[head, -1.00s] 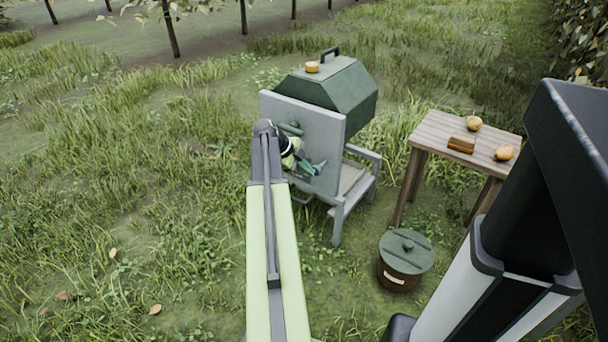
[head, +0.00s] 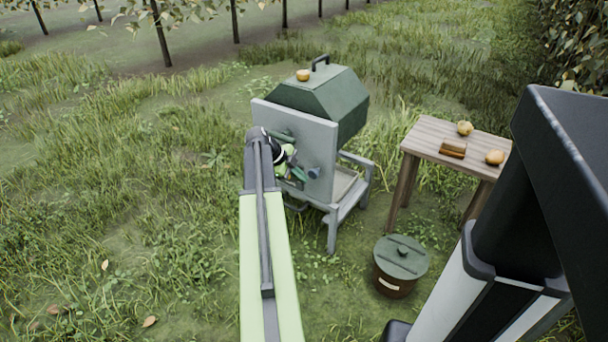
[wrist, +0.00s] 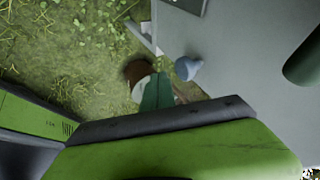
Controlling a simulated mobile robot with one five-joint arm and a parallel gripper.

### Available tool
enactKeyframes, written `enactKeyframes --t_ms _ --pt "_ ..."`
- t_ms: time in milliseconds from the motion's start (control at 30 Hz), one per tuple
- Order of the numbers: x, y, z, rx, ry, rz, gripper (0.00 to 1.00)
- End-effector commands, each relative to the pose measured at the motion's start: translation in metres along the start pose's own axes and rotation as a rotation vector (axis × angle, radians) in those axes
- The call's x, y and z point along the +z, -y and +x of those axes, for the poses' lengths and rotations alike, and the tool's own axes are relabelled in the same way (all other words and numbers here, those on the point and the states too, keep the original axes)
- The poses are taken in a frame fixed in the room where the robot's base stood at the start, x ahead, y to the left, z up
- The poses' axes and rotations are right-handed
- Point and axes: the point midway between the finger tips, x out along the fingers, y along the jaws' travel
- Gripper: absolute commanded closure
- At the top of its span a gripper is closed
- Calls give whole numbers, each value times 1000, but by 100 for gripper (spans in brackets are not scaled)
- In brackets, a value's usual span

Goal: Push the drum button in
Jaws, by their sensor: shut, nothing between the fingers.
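The green drum-shaped machine (head: 330,98) stands on a grey frame with an upright grey panel (head: 322,140) in front. A small blue-grey knob, which looks like the button, sticks out of the panel low down (head: 314,172); it also shows in the wrist view (wrist: 187,68). A dark green cylinder sits higher on the panel, clearer in the wrist view (wrist: 304,62). My gripper (head: 300,174) is shut and empty, its teal fingers in front of the panel just left of the knob. In the wrist view, the fingertips (wrist: 158,85) appear beside the knob; contact cannot be told.
A wooden table (head: 430,133) with two yellow fruits and a brown block stands to the right. A brown pot with a green lid (head: 400,262) is on the grass below it. Another fruit (head: 303,75) lies on the drum top. Grass at left is open.

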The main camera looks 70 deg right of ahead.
Motion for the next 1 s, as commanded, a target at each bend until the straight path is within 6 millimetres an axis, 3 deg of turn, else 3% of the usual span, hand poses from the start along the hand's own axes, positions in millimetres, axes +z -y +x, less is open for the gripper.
enactKeyframes --t_ms 33,100,200,400,567,1000 --pt "-2 -14 -7 0 1 -3 100" --pt "-6 -4 -36 2 0 -1 100" --pt "-6 -3 -60 2 0 -1 100" --pt "-4 -5 -94 4 -1 0 100" --pt "-2 -7 -104 4 -1 1 100" --pt "-1 -8 -104 4 -1 0 100"
